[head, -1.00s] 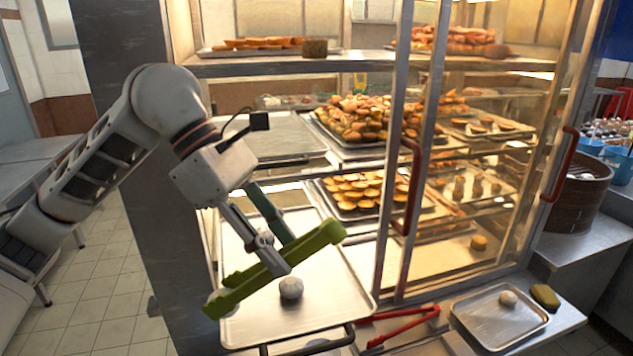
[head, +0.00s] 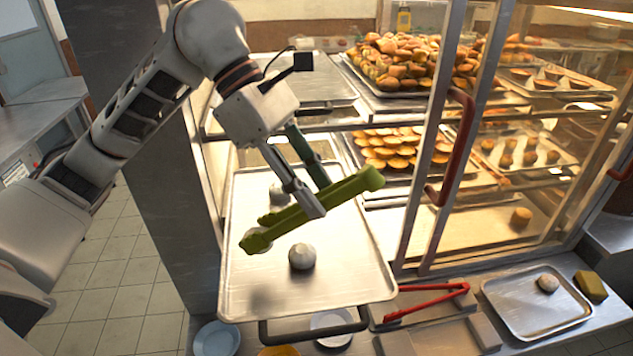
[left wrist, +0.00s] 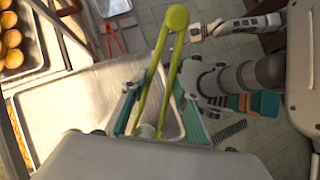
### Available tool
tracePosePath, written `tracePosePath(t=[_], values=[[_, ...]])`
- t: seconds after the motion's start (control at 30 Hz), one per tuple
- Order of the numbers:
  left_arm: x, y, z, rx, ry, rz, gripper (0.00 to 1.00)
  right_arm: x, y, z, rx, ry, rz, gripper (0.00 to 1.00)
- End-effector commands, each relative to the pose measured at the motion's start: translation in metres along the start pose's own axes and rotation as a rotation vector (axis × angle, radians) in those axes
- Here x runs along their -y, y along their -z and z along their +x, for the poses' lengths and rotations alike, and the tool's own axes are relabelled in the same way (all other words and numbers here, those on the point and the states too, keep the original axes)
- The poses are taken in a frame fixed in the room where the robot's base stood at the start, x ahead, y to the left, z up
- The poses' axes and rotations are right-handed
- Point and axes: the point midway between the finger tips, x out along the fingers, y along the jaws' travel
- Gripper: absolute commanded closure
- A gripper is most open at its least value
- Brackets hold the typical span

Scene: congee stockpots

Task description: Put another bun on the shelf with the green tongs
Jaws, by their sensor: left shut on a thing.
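My left gripper (head: 318,198) is shut on the green tongs (head: 345,191), which slant above a metal tray. They also show in the left wrist view (left wrist: 168,60). A pale bun (head: 258,238) shows at the tongs' lower left tips, partly hidden by them, apparently between them. Two more buns, one in front (head: 302,256) and one behind (head: 278,193), sit on the tray (head: 345,280). The glass-doored shelf cabinet (head: 410,215) stands behind and right. What seems to be my right gripper (left wrist: 195,32) is small in the left wrist view; its jaws are unclear.
A smaller tray (head: 530,315) on the counter holds one bun (head: 547,283). Red tongs (head: 430,297) lie left of it. Red door handles (head: 458,140) stick out from the cabinet. An upper shelf tray (head: 310,92) has bare room. Filled pastry trays (head: 415,75) sit beside it.

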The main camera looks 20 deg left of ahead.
Motion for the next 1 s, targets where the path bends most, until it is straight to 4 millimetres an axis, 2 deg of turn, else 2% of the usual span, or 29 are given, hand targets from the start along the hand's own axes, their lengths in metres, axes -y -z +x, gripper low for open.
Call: tracePosePath(t=[0.1, 0.4, 0.63, 0.97, 1.0], values=[[-0.001, 0.01, 0.015, 0.001, 0.004, -0.002, 0.98, 0.002, -0.013, 0.007, 0.005, 0.002, 0.002, 0.39], [-0.002, 0.027, 0.037, 0.001, 0.003, -0.001, 0.98, 0.006, -0.031, 0.015, 0.016, 0.005, 0.001, 0.39], [-0.002, 0.032, 0.045, 0.0, 0.002, -0.001, 0.98, 0.003, -0.03, 0.018, 0.012, -0.002, -0.009, 0.39], [-0.002, 0.032, 0.045, 0.001, 0.0, 0.0, 0.98, 0.0, -0.028, 0.019, 0.008, -0.006, -0.011, 0.39], [-0.002, 0.032, 0.045, 0.001, 0.0, 0.0, 0.68, 0.0, -0.028, 0.019, 0.008, -0.006, -0.011, 0.39]])
